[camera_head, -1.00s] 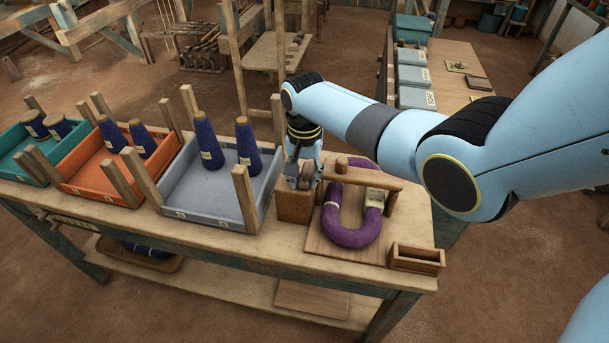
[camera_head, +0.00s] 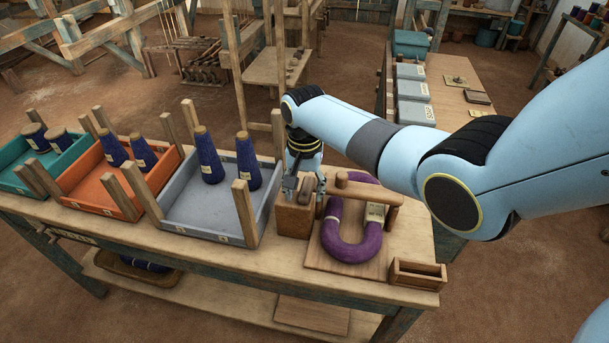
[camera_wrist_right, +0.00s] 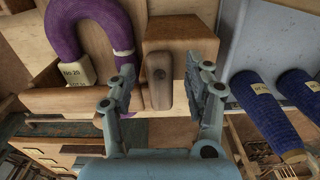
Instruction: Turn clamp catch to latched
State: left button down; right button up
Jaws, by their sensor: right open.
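The clamp catch (camera_head: 307,190) is a small dark brown wooden piece on a wooden block (camera_head: 294,222) near the bench's right end. In the right wrist view the catch (camera_wrist_right: 158,82) stands upright in the picture against the block (camera_wrist_right: 185,35). My right gripper (camera_head: 304,186) is open at the block. In the wrist view its fingers (camera_wrist_right: 161,86) are on either side of the catch, with a visible gap on each side. Beside the block, a wooden clamp bar (camera_head: 375,194) lies across a purple yarn hank (camera_head: 350,247). My left gripper is out of view.
A grey tray (camera_head: 205,229) with upright posts and blue yarn cones (camera_head: 209,157) stands left of the block. Orange (camera_head: 100,203) and teal (camera_head: 22,177) trays are further left. A small open wooden box (camera_head: 417,274) is at the bench's front right.

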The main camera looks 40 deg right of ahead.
aim_at(304, 193)
notch_tip(304, 193, up, 11)
jog(key=shift+r, duration=0.2)
dwell(0.6)
